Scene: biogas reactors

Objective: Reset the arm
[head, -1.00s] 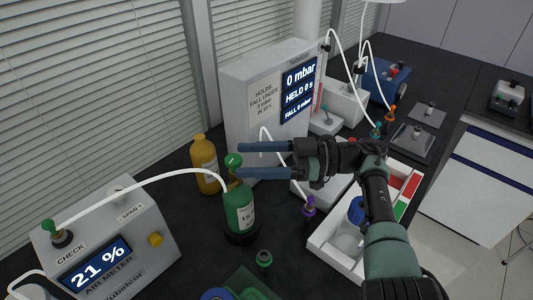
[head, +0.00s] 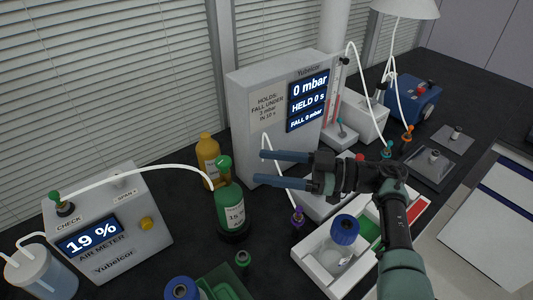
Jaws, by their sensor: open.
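My gripper (head: 272,168) is open and empty, its two long blue-grey fingers pointing left. In the picture the fingers lie in front of the lower part of the white pressure box (head: 262,130), to the right of the green gas bottle (head: 230,210). I cannot tell how far the fingers are from the box. My arm comes in from the lower right, over the white tray (head: 325,279), and hides part of the tray's right side.
A blue-capped bottle (head: 344,229) stands in the tray. The air meter (head: 110,225) reads 19 %, and a yellow bottle (head: 208,158) is behind the green one. White tubes arch between devices. A blue machine (head: 415,98) stands at the back right.

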